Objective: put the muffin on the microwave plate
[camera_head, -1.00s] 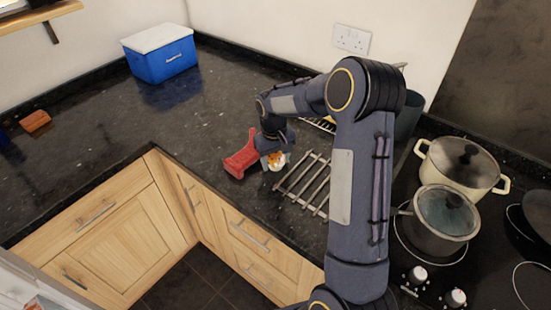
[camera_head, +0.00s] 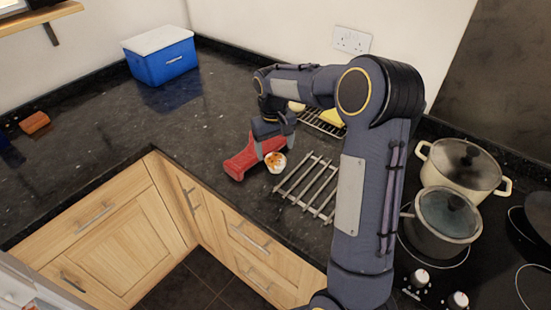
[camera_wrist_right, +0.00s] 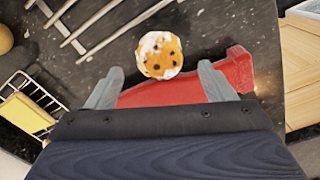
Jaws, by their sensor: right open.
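The muffin (camera_head: 276,162) is a small pale-cupped cake with an orange-brown top, standing on the dark counter beside a red object. In the right wrist view the muffin (camera_wrist_right: 160,55) shows white patches and dark bits. My right gripper (camera_wrist_right: 160,84) is open, its two fingers apart and above the red object, with the muffin just beyond the fingertips and not held. In the head view the right gripper (camera_head: 272,140) is over the red object, behind the muffin. I cannot make out a microwave plate in either view. My left gripper is not in view.
The red object (camera_head: 240,162) lies beside the muffin. A slatted metal rack (camera_head: 308,187) is right of it, and a wire rack with a yellow item (camera_head: 333,117) is behind. Pots (camera_head: 441,221) stand on the hob at right. A blue cooler (camera_head: 162,60) is at the back left; counter between is clear.

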